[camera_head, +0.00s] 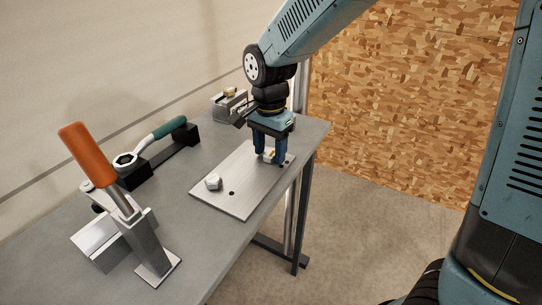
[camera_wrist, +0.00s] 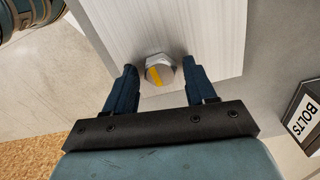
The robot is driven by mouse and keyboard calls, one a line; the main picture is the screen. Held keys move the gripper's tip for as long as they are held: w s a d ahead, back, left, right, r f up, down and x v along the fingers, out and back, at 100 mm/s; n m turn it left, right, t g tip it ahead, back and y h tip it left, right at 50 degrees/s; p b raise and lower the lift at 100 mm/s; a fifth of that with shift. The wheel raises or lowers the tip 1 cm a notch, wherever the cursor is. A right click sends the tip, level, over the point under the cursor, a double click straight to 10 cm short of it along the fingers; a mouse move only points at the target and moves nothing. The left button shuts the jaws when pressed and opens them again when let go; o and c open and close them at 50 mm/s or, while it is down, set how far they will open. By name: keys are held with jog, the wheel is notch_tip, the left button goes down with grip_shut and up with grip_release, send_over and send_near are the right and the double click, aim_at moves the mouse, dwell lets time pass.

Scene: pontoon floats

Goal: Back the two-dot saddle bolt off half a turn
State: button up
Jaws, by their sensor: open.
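The metal plate (camera_head: 215,203) lies on the grey bench. A hex bolt with a yellow stripe across its head (camera_wrist: 160,70) stands at the plate's far end. My gripper (camera_head: 270,159) is lowered over this bolt with the jaws open. In the wrist view the fingers stand one on each side of the head, with a gap on both sides. A second, pale bolt head (camera_head: 213,182) sits at the plate's near end, with one dark dot (camera_head: 231,193) beside it.
A green-handled ratchet wrench (camera_head: 160,137) rests on a black holder at the back left. An orange-handled tool (camera_head: 88,158) stands in a metal stand at the front left. A vise-like block (camera_head: 229,104) is at the far end. A "BOLTS" box (camera_wrist: 303,117) shows in the wrist view.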

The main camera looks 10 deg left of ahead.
jog(key=m, duration=0.3)
jog(key=shift+m, duration=0.4)
jog(key=m, duration=1.2)
jog(key=c, duration=0.9)
jog(key=n, duration=0.3)
jog(key=shift+n, duration=0.4)
jog(key=n, duration=0.8)
